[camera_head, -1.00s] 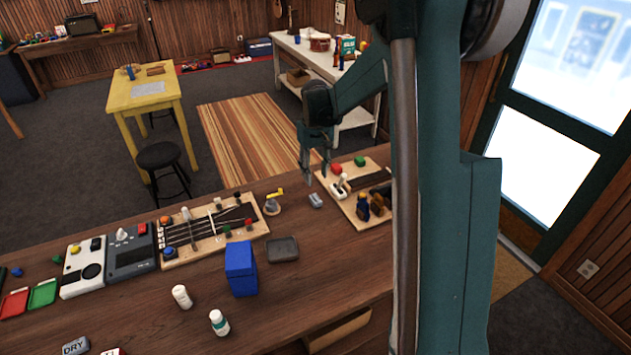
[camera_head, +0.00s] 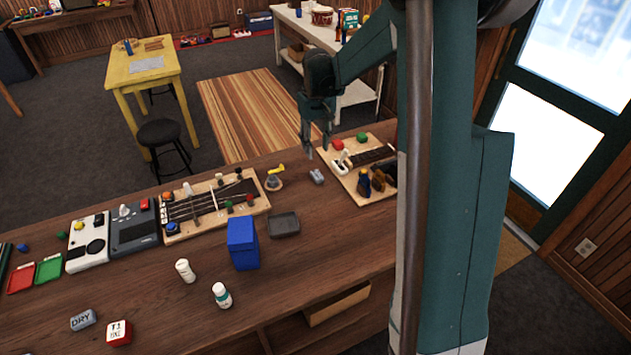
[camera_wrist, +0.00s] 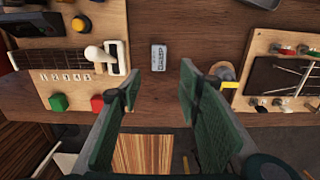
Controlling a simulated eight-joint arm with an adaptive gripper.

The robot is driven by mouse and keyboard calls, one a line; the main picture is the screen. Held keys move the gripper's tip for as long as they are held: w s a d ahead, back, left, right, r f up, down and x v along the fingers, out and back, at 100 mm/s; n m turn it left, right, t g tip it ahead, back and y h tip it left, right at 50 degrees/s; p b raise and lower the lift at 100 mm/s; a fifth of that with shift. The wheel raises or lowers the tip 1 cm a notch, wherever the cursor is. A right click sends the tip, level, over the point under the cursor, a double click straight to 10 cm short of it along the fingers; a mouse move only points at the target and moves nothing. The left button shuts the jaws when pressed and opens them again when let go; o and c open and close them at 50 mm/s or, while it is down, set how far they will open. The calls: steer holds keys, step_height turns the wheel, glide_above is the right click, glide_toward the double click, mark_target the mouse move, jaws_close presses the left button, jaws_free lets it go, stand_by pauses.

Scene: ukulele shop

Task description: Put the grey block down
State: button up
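A small grey block (camera_head: 316,176) lies on the wooden counter, between the yellow-topped peg stand and the board at the right. In the wrist view the grey block (camera_wrist: 159,57) shows dark lettering on its top, too small to read surely. My gripper (camera_head: 317,152) is just beyond it in the head view, fingers pointing down. In the wrist view my gripper (camera_wrist: 160,75) has its two green fingers wide apart with nothing between them, and the block lies beyond the fingertips, clear of both. A second grey block (camera_head: 83,319), marked DRY, lies at the counter's front left.
The board with red and green blocks (camera_head: 350,185) is close to the right. The peg stand (camera_head: 273,180) is close to the left. Front right counter is clear.

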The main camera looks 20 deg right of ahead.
steer(key=s+a+r+t, duration=0.2)
steer(key=s+a+r, duration=0.3)
steer(key=s+r, duration=0.25)
steer(key=s+a+r+t, duration=0.1)
steer(key=s+a+r, duration=0.45)
steer(key=s, duration=0.35)
steer(key=s+a+t, duration=0.2)
steer(key=s+a, duration=0.1)
steer(key=s, duration=0.6)
steer(key=s+a+t, duration=0.2)
steer(key=s+a, duration=0.2)
steer(key=s, duration=0.6)
steer(key=shift+s+f, duration=0.15)
steer(key=shift+s, duration=0.05)
